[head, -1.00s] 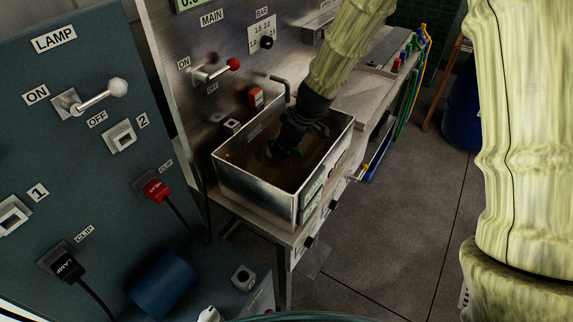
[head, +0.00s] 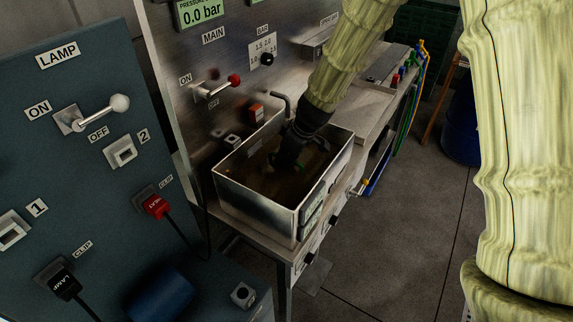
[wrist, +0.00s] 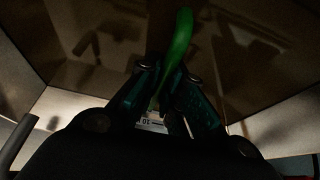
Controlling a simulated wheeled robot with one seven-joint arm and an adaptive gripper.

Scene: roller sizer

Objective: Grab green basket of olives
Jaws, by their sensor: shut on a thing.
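A steel tank (head: 262,215) holds dark brown liquid, and my gripper (head: 284,164) reaches down into it. Small bits of green show at the fingertips in the head view. In the wrist view a curved green strap (wrist: 179,45), which looks like the handle of the green basket, runs between the fingers. My gripper (wrist: 166,75) is shut on this strap. The rest of the basket and any olives are hidden by the dark liquid and my gripper. A small piece of a white label with dark marks shows between the fingers.
The tank walls stand close around my gripper. Behind is a steel panel with a red-knobbed MAIN lever (head: 216,87) and a red switch (head: 257,113). The blue-grey LAMP panel (head: 90,180) is at left. Open floor (head: 400,240) lies to the right.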

